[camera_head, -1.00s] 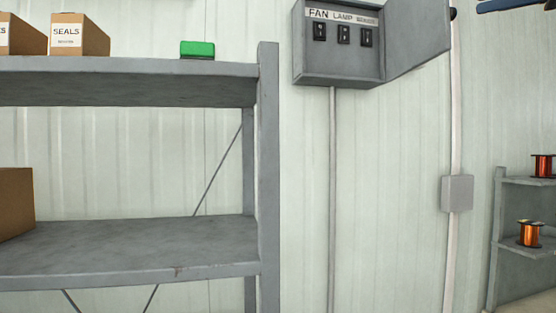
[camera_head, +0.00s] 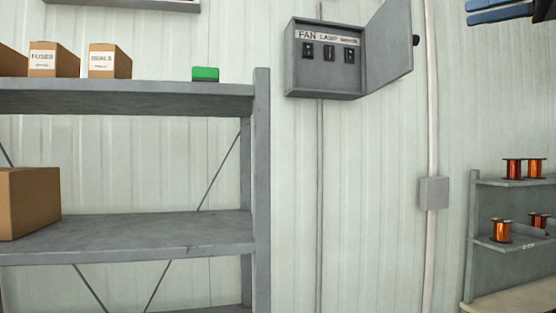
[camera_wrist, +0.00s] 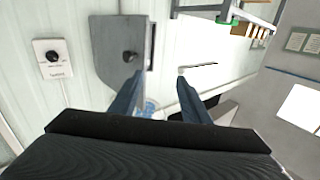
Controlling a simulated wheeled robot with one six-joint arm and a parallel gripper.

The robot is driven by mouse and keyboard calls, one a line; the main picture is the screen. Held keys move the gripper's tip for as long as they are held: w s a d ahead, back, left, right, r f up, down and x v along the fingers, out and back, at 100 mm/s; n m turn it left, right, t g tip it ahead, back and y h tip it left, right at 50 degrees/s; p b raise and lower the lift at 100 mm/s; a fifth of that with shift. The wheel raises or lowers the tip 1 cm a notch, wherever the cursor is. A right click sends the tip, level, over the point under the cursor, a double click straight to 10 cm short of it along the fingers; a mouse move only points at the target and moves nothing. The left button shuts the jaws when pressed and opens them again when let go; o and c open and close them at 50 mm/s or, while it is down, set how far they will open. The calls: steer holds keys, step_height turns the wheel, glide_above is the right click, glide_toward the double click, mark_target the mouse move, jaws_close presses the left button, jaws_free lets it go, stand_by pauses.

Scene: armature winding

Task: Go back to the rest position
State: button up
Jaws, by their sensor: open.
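My gripper (camera_wrist: 160,100) is open in the wrist view, its two blue fingers apart with nothing between them. Blue parts, which look like my gripper fingers (camera_head: 505,12), show at the top right corner of the head view. They are in the air, away from the shelves and to the right of the switch box. The grey switch box (camera_head: 325,75) is on the wall with its door (camera_head: 390,45) swung open. In the wrist view the open door (camera_wrist: 118,50) lies beyond the left finger, apart from it as far as I can tell.
A grey shelf rack (camera_head: 262,190) stands at left with small labelled boxes (camera_head: 54,62), a green block (camera_head: 205,74) and a larger carton (camera_head: 30,202). A rack (camera_head: 472,245) at right holds copper wire spools (camera_head: 501,230). A dial plate (camera_wrist: 53,58) is on the wall.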

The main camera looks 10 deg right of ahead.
steer(key=w+a+f+m+h+b, duration=0.3)
steer(key=w+f+m, duration=0.6)
steer(key=w+f, duration=1.15)
steer(key=w+a+f+m+g+h+b, duration=0.1)
steer(key=w+a+f+m+g+h, duration=0.3)
steer(key=f, duration=0.8)
steer(key=w+a+f+g+y+b, duration=0.15)
steer(key=a+f, duration=0.45)
steer(key=f, duration=0.7)
steer(key=s+a+f+g+h+b, duration=0.15)
steer(key=a+f, duration=0.25)
steer(key=f, duration=0.4)
steer(key=s+a+f+g+b, duration=0.1)
steer(key=s+a+f, duration=0.2)
steer(key=a+f, duration=0.35)
steer(key=s+a+f+g+h+b, duration=0.1)
steer(key=s+a+f, duration=0.2)
steer(key=f, duration=0.7)
steer(key=s+a+f+n+g+h+b, duration=0.1)
steer(key=s+a+f, duration=0.4)
steer(key=s+f, duration=0.5)
steer(key=s+a+f+n+g+h+b, duration=0.1)
steer(key=s+a+f+n, duration=0.3)
steer(key=s+f, duration=0.6)
steer(key=shift+s+a+f+n+g+h+b, duration=0.3)
steer(key=shift+s+a+g+h, duration=0.25)
steer(key=shift+s+g+h, duration=0.3)
